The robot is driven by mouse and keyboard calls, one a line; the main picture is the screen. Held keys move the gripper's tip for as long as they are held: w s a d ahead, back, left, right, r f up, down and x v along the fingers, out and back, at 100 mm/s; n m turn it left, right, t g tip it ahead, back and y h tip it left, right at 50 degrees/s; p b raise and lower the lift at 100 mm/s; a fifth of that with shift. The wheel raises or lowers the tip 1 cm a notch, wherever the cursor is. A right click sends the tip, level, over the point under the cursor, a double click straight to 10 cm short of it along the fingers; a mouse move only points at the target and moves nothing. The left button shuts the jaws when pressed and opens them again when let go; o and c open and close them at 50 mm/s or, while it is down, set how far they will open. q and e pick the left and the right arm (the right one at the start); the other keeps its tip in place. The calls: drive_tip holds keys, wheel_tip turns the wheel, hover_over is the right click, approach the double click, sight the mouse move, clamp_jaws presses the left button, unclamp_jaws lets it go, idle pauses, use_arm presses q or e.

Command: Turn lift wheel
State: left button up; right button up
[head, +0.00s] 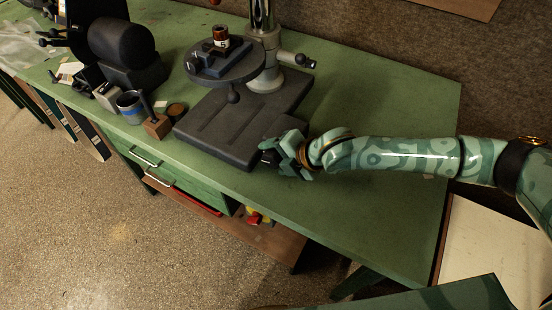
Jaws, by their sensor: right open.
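A bench press stands on the green bench, with a dark base plate (225,120), a steel column (264,45) and a round table (236,66). A handle with dark knobs (299,59) sticks out on the right side of the column. I cannot tell for sure whether this is the lift wheel. My right gripper (270,156) is open at the front right corner of the base plate, well in front of the handle. Nothing shows between its fingers, and I cannot tell whether it touches the plate. My left gripper is out of view.
A dark block (204,60) and a brown jar (221,36) sit on the round table. A blue-grey mug (130,106), a wooden block (158,126) and a dark cylindrical machine (122,45) stand to the left. The green bench top (385,105) is clear at right.

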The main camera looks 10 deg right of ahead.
drive_tip(key=shift+w+a+f, duration=0.1)
drive_tip(key=shift+w+f, duration=0.05)
drive_tip(key=shift+f, duration=0.05)
drive_tip(key=c, duration=1)
drive_tip(key=shift+f+t+y+b, duration=0.3)
drive_tip(key=shift+t+y+b, duration=0.15)
drive_tip(key=shift+y, duration=0.15)
drive_tip(key=t+y+b, duration=0.1)
drive_tip(key=f+y+b, duration=0.1)
drive_tip(key=b, duration=0.1)
drive_tip(key=shift+s+t+y, duration=0.2)
drive_tip(key=shift+t+y, duration=0.1)
drive_tip(key=shift+t, duration=0.05)
drive_tip(key=shift+r+b, duration=0.15)
drive_tip(key=shift+b, duration=0.4)
drive_tip(key=shift+r+t+y, duration=0.3)
drive_tip(key=shift+t+y, duration=0.1)
drive_tip(key=o, duration=1)
